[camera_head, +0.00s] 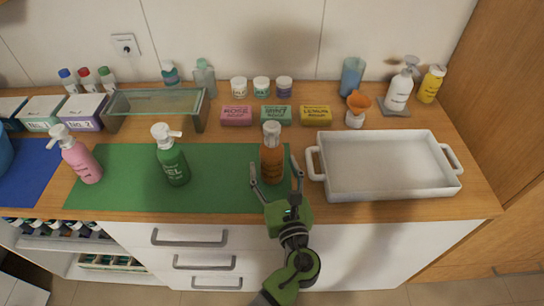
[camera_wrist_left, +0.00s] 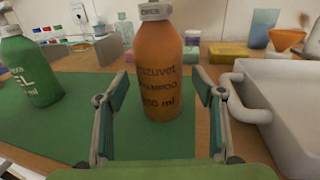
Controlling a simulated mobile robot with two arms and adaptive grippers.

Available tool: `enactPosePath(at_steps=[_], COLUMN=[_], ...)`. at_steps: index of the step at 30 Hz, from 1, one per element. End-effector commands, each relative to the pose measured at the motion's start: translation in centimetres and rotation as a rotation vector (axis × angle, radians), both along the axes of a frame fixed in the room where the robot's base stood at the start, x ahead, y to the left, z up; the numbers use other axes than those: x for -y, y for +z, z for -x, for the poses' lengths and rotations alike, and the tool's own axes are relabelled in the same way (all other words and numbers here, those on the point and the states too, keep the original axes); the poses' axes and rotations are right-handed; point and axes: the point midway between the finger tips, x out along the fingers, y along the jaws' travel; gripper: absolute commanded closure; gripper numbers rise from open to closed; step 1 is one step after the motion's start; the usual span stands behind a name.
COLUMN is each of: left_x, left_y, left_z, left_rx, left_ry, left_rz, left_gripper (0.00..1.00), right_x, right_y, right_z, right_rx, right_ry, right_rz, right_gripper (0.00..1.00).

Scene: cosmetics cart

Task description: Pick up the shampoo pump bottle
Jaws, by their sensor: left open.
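The amber-orange bottle (camera_head: 271,165) stands upright near the right end of the green mat (camera_head: 225,195). It has a grey top, and its label reads shampoo in the left wrist view (camera_wrist_left: 160,80). My left gripper (camera_head: 273,170) is open in front of the bottle, one finger toward each side of it. In the left wrist view, gaps show between both fingers and the bottle. The top of the bottle is cut off there, so its pump spout does not show. My right gripper is not in view.
A green pump bottle (camera_head: 173,165) and a pink pump bottle (camera_head: 80,160) stand to the left. A white tray (camera_head: 385,192) with handles sits close on the right. Soap boxes (camera_head: 276,115) lie behind. The mat between the green and orange bottles is clear.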

Motion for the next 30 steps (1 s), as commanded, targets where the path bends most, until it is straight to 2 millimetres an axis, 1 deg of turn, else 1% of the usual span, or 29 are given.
enactPosePath(at_steps=[1, 3, 6, 13, 14, 15, 17, 18, 19, 20, 30], left_x=[-0.2, -0.3, -0.6, -0.6, -0.6, -0.6, -0.6, -0.6, -0.6, -0.6, -0.6], left_y=[0.6, 0.4, 0.2, 0.1, 0.1, 0.1, 0.1, 0.1, 0.1, 0.1, 0.4], left_z=[-0.9, -1.8, -2.5, -2.7, -2.7, -2.7, -2.7, -2.7, -2.7, -2.7, -2.7], left_rx=[0.003, 0.002, 0.0, -0.001, -0.001, -0.001, 0.0, 0.0, 0.0, 0.0, 0.002], left_ry=[0.0, -0.001, 0.0, -0.001, -0.001, -0.001, -0.001, -0.001, -0.001, -0.001, -0.001], left_rz=[-0.002, -0.002, 0.0, 0.001, 0.001, 0.001, 0.001, 0.001, 0.001, 0.001, 0.001], left_gripper=[0.38, 0.38, 0.38, 0.38, 0.41, 0.51, 0.67, 0.77, 0.85, 0.89, 0.89], right_x=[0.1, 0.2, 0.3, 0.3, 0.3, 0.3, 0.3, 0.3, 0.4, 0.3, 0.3], right_y=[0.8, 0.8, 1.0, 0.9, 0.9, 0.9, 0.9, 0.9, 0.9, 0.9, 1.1], right_z=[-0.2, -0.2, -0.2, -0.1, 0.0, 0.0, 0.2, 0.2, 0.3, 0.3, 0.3], right_rx=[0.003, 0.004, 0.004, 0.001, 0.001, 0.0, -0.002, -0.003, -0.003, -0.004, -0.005], right_ry=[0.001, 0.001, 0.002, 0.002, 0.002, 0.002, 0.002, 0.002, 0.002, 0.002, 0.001], right_rz=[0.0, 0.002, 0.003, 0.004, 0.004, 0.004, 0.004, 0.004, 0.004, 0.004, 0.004], right_gripper=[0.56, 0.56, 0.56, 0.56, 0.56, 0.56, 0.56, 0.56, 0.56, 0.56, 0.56])
